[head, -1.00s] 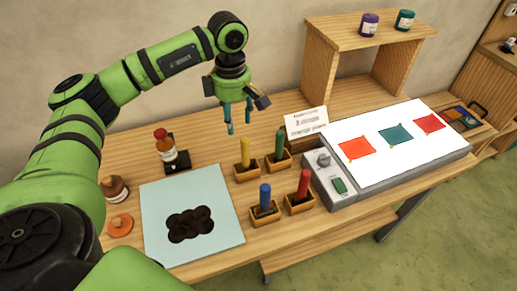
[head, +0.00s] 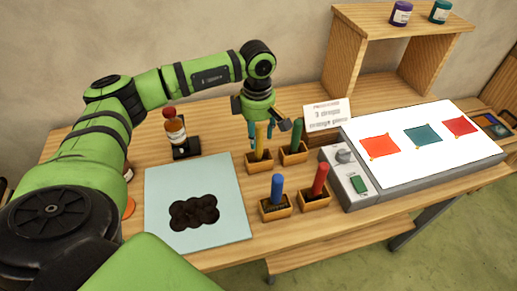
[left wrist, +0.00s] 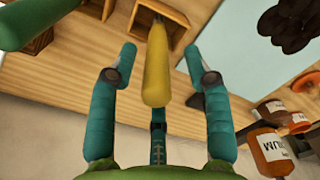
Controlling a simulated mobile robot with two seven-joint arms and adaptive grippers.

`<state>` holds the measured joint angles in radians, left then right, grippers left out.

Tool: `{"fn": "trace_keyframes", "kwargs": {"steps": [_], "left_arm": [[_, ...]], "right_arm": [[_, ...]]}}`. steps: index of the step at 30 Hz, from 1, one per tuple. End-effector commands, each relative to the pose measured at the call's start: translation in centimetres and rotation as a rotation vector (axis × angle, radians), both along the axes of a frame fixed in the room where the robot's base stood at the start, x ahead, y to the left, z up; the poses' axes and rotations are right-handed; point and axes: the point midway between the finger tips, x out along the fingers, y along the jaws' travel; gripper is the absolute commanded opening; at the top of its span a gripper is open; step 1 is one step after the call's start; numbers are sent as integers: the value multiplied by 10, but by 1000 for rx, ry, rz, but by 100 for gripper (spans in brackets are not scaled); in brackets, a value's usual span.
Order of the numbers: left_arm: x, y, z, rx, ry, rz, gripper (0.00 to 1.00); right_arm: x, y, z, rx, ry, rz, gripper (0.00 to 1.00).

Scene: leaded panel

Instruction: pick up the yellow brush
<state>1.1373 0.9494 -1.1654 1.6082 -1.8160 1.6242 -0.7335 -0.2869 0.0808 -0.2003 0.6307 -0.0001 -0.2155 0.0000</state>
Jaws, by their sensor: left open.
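The yellow brush (head: 261,138) stands upright in a small wooden holder (head: 259,166) on the table. In the left wrist view the yellow brush (left wrist: 156,65) rises between the teal fingers of my left gripper (left wrist: 160,68), with gaps showing on both sides. My left gripper (head: 262,132) is open and hangs over the brush from above, its fingers around the upper handle. The brush tip is hidden in the holder. My right gripper is not in view.
A green brush (head: 297,134) stands close on the right, with blue (head: 277,188) and red (head: 320,178) brushes in front. A light box (head: 440,170) and a sign (head: 328,113) are right.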

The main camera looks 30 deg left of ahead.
Motion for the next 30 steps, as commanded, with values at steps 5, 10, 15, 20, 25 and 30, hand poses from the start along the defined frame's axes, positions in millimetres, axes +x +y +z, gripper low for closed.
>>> {"fn": "trace_keyframes", "kwargs": {"steps": [5,10,15,20,25,30], "left_arm": [[0,-2,-22,0,3,1,50],[1,-2,-30,0,0,0,50],[1,-2,-30,0,0,0,38],[1,-2,-30,0,0,0,0],[1,-2,-30,0,-1,0,0],[1,-2,-29,0,-1,0,0]], "right_arm": [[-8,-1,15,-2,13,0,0],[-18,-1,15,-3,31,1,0],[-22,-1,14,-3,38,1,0],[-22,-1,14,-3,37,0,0],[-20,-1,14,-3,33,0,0],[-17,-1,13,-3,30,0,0]]}}
